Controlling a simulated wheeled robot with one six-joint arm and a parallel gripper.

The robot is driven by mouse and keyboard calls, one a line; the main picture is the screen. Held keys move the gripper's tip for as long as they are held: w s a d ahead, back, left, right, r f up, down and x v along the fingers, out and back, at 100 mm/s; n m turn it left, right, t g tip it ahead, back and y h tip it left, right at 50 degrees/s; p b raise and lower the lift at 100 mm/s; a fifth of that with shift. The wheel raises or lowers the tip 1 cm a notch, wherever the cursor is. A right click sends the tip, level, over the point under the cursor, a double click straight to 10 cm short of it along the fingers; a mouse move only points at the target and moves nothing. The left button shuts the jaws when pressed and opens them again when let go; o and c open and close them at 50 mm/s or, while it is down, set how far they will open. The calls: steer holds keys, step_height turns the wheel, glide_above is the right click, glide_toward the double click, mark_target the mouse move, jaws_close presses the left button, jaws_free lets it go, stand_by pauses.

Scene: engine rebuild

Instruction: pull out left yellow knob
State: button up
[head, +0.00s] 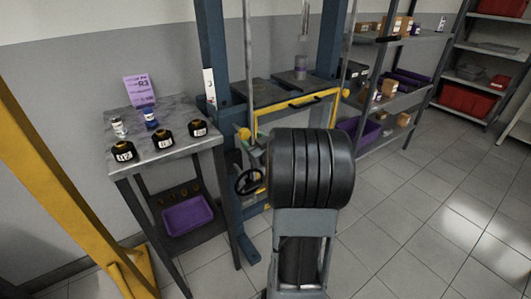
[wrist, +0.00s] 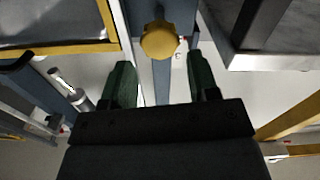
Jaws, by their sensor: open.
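The left yellow knob (head: 243,133) sits on the left blue upright of the press frame, beside the yellow-edged press bed. In the wrist view the knob (wrist: 160,40) is at the top centre, just past the fingertips and roughly midway between them. My gripper (wrist: 161,75) is open, with its two dark green fingers apart and nothing between them. I cannot tell the exact gap in depth to the knob. In the head view my arm hides most of the gripper. A second yellow knob (head: 345,92) is on the right upright.
A grey metal table (head: 180,150) with several black labelled parts and a purple sign (head: 139,91) stands left of the press. A black handwheel (head: 250,181) is below the left knob. Shelves (head: 400,90) stand at the right. The tiled floor at the right front is clear.

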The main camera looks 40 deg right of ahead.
steer(key=s+a, duration=0.1)
steer(key=s, duration=0.7)
steer(key=shift+s+p, duration=0.35)
steer(key=shift+a, duration=0.1)
steer(key=s+d+f+m+g+h, duration=0.4)
steer(key=d+f+g, duration=0.2)
steer(key=f+g, duration=0.15)
steer(key=s+a+r+n+g+y+p, duration=0.2)
steer(key=a+r+p, duration=0.6)
steer(key=a, duration=0.7)
steer(key=s+a+r+n+g+y+p, duration=0.2)
steer(key=a+r+g+y+p, duration=0.2)
steer(key=a+r+p, duration=0.5)
steer(key=a+r, duration=0.4)
steer(key=a, duration=0.2)
steer(key=shift+s+a+r+g+y, duration=0.2)
steer(key=shift+s+a+g+y, duration=0.1)
steer(key=shift+g+y, duration=0.1)
